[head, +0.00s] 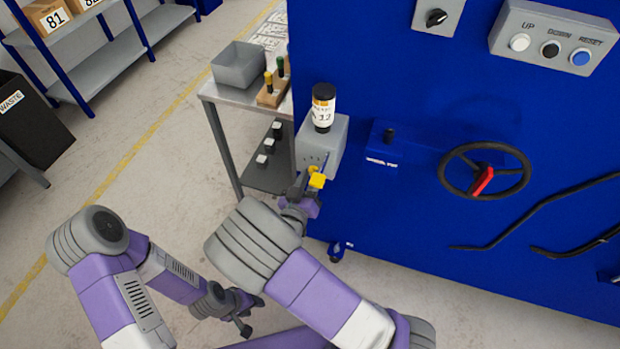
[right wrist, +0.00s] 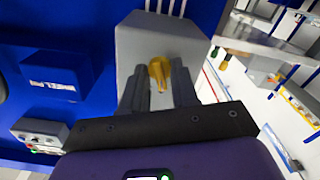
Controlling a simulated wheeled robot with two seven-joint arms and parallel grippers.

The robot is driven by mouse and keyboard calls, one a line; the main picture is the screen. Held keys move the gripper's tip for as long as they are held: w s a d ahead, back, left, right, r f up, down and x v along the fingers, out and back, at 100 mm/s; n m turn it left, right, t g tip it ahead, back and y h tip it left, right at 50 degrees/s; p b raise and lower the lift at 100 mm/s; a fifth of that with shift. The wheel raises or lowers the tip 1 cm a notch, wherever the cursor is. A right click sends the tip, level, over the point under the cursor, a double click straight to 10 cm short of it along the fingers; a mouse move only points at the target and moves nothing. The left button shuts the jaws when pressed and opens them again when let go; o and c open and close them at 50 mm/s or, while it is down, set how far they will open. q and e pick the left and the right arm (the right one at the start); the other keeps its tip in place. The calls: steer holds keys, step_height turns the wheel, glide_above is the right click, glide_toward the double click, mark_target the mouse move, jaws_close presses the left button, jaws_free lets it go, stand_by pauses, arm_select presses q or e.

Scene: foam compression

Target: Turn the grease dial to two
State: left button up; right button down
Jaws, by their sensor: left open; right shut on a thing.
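The grease unit is a grey box (head: 321,140) on the left of the blue machine front, with a black-capped bottle on top; the box also shows in the right wrist view (right wrist: 137,45). Its yellow dial (head: 317,181) is on the box's front. In the right wrist view the dial (right wrist: 160,70) has a narrow pointer towards the bottom of the picture. My right gripper (right wrist: 158,84) is shut on the dial, one finger on each side. The number marks around the dial cannot be read. My left gripper (head: 243,312) is open and empty, low over the floor.
A black handwheel (head: 484,171) with a red handle and a button panel (head: 553,42) are on the machine. A metal cart (head: 222,93) with a grey bin (head: 238,65) stands left of the grease unit. Shelving and a waste bin (head: 32,118) are further left.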

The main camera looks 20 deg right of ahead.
stand_by(0.4)
steer(key=c, duration=1.2)
jaws_free()
steer(key=shift+a, duration=0.1)
steer(key=p+v, duration=0.1)
steer(key=v, duration=0.6)
steer(key=shift+s+p, duration=0.3)
steer(key=shift+p, duration=0.05)
steer(key=shift+a, duration=0.1)
